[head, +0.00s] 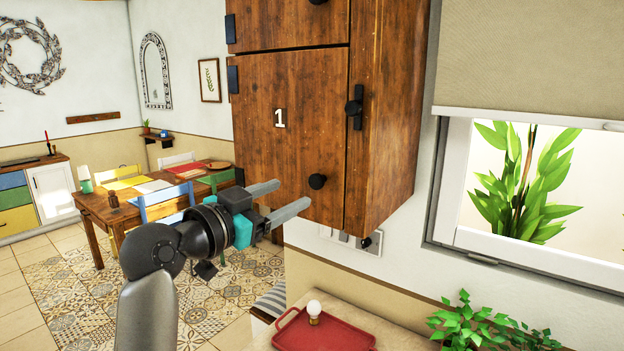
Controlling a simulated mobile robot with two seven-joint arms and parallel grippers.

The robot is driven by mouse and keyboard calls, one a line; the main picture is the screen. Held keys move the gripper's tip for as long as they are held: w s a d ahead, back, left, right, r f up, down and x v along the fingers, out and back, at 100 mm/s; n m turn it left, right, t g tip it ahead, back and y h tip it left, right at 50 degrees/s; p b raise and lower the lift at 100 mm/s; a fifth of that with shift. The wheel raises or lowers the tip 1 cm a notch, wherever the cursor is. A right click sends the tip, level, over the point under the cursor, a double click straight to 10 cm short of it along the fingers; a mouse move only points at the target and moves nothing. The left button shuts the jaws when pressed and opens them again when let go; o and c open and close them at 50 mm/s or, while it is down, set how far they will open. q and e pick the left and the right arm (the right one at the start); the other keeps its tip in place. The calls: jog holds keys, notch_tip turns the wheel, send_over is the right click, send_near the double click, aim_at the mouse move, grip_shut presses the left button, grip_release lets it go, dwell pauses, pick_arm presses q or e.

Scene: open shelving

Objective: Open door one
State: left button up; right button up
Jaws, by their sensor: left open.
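Door one (270,150) is a brown wooden cabinet door with a white "1" on it, in the head view above the middle. It is closed. A round black knob (317,181) sits near its lower right corner. A black latch (354,106) is on the frame to its right, and a dark hinge (233,80) is at its upper left edge. My left gripper (287,199) is open and empty, with its two grey fingers pointing right. In the picture it lies just left of and below the knob, apart from it. My right gripper is not in view.
A red tray (290,338) with a white round-topped object (314,310) lies on the counter below the cabinet. A leafy plant (480,325) stands at the lower right, beside a window. A dining table (105,213) with chairs is further back left.

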aim_at(314, 183)
pick_arm(q)
jog(key=p+x, duration=0.1)
jog(key=x, duration=0.7)
jog(key=shift+w+d, duration=0.1)
jog(key=shift+c, duration=0.4)
grip_shut()
dwell(1.0)
